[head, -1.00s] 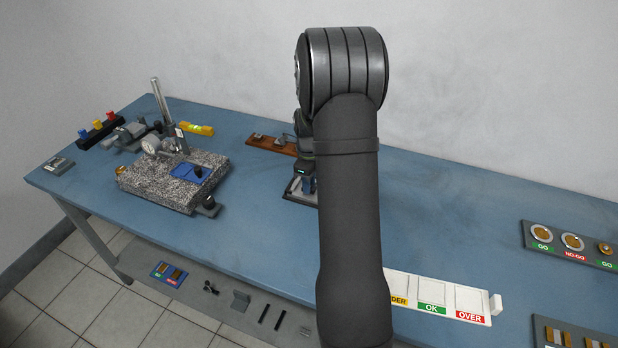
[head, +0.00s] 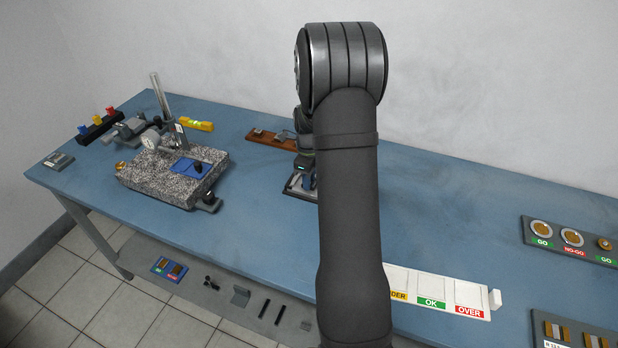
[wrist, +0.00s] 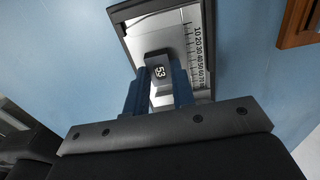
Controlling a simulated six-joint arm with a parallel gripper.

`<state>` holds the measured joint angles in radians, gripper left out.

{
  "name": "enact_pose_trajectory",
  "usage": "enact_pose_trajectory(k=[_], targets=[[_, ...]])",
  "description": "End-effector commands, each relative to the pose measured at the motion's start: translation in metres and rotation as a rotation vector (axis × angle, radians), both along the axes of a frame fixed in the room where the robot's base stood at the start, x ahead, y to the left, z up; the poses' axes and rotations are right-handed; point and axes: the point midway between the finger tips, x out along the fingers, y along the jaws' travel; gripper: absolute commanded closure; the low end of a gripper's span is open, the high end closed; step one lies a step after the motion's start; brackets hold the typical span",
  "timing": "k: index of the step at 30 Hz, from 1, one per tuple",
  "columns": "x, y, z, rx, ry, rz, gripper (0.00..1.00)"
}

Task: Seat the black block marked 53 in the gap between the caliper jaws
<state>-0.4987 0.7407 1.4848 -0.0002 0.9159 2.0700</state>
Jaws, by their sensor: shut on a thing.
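The black block marked 53 (wrist: 159,71) is between the blue fingertips of my gripper (wrist: 157,88) in the wrist view, its number facing the camera. My gripper is shut on it. Block and fingers are over a pale, dark-framed board (wrist: 196,22) with a number scale along its right side. I cannot tell whether the block touches the board. The caliper jaws and their gap cannot be made out clearly. In the head view my arm hides most of the gripper and the block; part of the framed board (head: 291,190) shows beside the arm.
A brown wooden rack (head: 268,141) lies just behind the framed board. A speckled granite plate (head: 150,184) with a gauge stand is to the left. A white sorting tray (head: 450,290) is at the front right. Blue tabletop is clear between them.

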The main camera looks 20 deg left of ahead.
Motion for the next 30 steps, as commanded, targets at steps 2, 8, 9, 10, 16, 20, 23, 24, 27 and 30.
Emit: enact_pose_trajectory(k=[2,8,9,10,16,20,23,24,27,30], targets=[[0.0000,0.0000,-0.0008,0.000,0.000,0.000,0.97],[0.0000,0.0000,-0.0024,0.000,0.000,0.000,0.97],[0.0000,0.0000,-0.0022,0.000,0.000,0.000,0.69],[0.0000,0.0000,-0.0022,0.000,0.000,0.000,0.63],[0.0000,0.0000,-0.0022,0.000,0.000,0.000,0.52],[0.0000,0.0000,-0.0022,0.000,0.000,0.000,0.65],[0.0000,0.0000,-0.0022,0.000,0.000,0.000,0.75],[0.0000,0.0000,-0.0022,0.000,0.000,0.000,0.75],[0.0000,0.0000,-0.0021,0.000,0.000,0.000,0.75],[0.0000,0.0000,-0.0019,0.000,0.000,0.000,0.75]])
